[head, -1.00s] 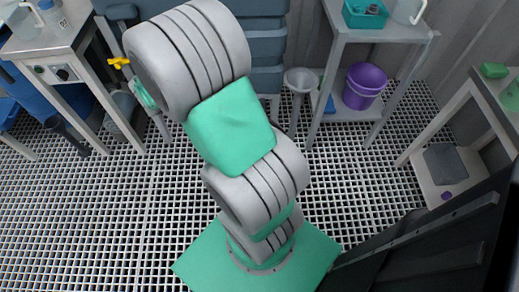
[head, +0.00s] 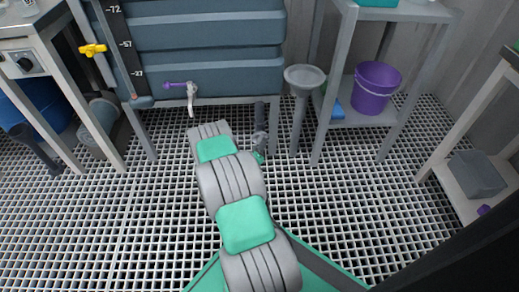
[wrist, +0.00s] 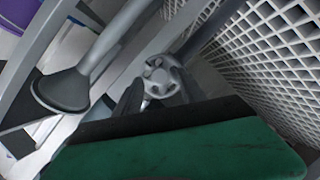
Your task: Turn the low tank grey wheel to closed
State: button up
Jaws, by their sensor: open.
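The grey wheel (wrist: 161,72) is a small spoked handwheel in the middle of the wrist view. In the head view the wheel (head: 260,139) shows small below a dark pipe under the blue-grey tank (head: 210,62). My gripper (wrist: 158,88) is open, with dark fingers reaching toward the wheel and seeming to lie at its left and right. I cannot tell whether they touch it. The green gripper body fills the bottom of the wrist view. In the head view my arm hides most of the gripper.
A purple-handled tap (head: 178,86) and a yellow valve handle (head: 92,49) are on the tank's front and left. A grey funnel stand (head: 304,78) and a shelf with a purple bucket (head: 373,88) stand right of the wheel. The grating floor (head: 345,190) is open in front.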

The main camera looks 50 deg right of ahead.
jog(key=shift+w+d+f, duration=0.15)
jog(key=shift+w+d, duration=0.1)
jog(key=shift+d, duration=0.4)
jog(key=shift+c, duration=0.5)
grip_shut()
